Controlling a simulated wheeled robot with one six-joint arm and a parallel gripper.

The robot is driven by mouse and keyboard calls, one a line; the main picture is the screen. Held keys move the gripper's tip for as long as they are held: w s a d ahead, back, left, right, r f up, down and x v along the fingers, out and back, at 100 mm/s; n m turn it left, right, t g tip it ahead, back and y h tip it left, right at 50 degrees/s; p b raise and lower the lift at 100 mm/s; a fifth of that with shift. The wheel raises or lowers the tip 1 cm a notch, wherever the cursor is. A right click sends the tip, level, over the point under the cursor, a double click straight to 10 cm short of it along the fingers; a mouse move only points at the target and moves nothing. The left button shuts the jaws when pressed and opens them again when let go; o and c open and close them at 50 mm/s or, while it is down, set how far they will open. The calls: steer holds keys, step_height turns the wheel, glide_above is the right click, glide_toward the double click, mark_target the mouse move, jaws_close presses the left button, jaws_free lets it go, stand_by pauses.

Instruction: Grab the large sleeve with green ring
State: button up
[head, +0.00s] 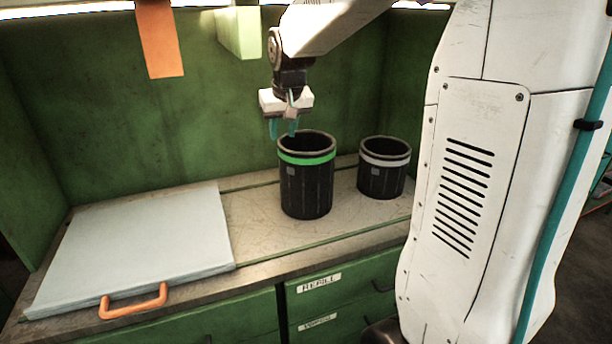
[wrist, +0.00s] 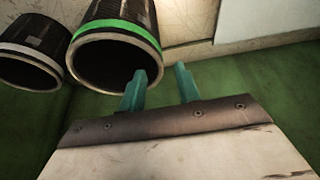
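The large sleeve with the green ring (head: 306,185) is a dark, ribbed, hollow cylinder standing upright on the counter; its green band runs just below the open rim. In the wrist view the large sleeve (wrist: 118,35) is at the upper left, its dark opening towards the camera. My gripper (head: 283,129) is above the sleeve's rim, towards its left side. In the wrist view the two teal fingers of my gripper (wrist: 160,88) are apart with nothing between them. The left finger overlaps the rim's edge in that view; I cannot tell whether it touches.
A smaller dark sleeve with a white ring (head: 384,170) stands to the right of the large one; it also shows in the wrist view (wrist: 28,52). A pale grey lid or board (head: 140,245) with an orange handle (head: 133,302) covers the left counter. A green wall (head: 120,130) stands behind.

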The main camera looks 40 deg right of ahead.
mark_target(280, 145)
steer(key=shift+w+d+f, duration=0.2)
steer(key=shift+w+d, duration=0.15)
steer(key=shift+w, duration=0.15)
steer(key=shift+w+d+f, duration=0.1)
steer(key=shift+w+f, duration=0.15)
steer(key=x, duration=0.7)
steer(key=shift+w+f, duration=0.1)
steer(key=shift+c, duration=0.3)
jaws_close()
stand_by(0.4)
